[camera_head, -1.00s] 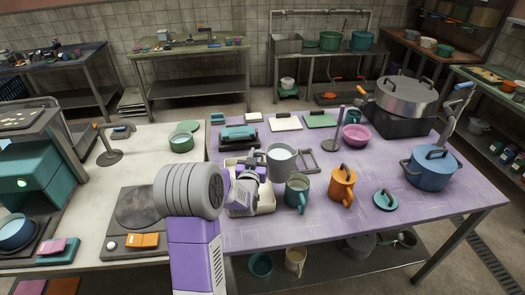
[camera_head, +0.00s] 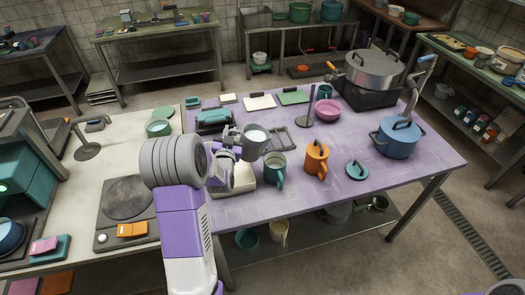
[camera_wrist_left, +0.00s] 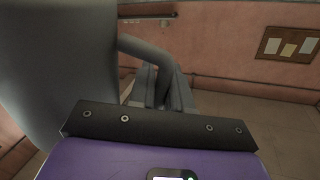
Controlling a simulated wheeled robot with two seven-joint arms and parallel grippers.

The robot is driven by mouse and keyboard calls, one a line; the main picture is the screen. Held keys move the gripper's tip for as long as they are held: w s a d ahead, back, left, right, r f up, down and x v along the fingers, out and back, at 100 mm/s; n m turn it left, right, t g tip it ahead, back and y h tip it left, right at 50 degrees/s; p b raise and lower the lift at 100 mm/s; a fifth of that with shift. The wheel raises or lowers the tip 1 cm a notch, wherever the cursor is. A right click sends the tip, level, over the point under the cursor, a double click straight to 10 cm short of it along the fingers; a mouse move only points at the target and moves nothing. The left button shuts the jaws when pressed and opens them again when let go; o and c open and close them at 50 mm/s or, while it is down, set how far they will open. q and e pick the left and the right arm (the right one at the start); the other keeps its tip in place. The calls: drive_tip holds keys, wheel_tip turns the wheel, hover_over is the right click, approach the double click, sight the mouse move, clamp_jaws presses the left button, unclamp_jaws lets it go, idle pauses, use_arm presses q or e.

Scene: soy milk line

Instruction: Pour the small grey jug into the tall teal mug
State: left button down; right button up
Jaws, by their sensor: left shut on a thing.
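The small grey jug (camera_head: 252,150) holds white liquid and is roughly upright, just behind and left of the teal mug in the head view. My left gripper (camera_head: 236,148) is shut on the jug's handle, on its left side. In the left wrist view the jug (camera_wrist_left: 60,60) fills the left side, with its handle running to my fingers (camera_wrist_left: 168,92). I cannot tell the exact height of the jug above the table. My right gripper is not in view.
A pale tray (camera_head: 243,180) lies below my gripper. A metal stand (camera_head: 308,108) rises behind. The table's front strip is clear.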

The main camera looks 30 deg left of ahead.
use_arm(q)
drive_tip(key=shift+d+r+m+p, duration=0.2)
drive_tip(key=shift+r+m+p, duration=0.45)
drive_tip(key=shift+r+m, duration=0.85)
drive_tip(key=shift+f, duration=0.1)
drive_tip(key=m, duration=0.1)
drive_tip(key=d+r+m+p, duration=0.1)
drive_tip(key=m, duration=0.1)
drive_tip(key=shift+w+r, duration=0.1)
drive_tip(key=shift+w, duration=0.2)
drive_tip(key=shift+w+d+r+m+b, duration=0.1)
drive_tip(key=shift+d+m+b, duration=0.05)
drive_tip(key=shift+m+b, duration=0.15)
idle(2.0)
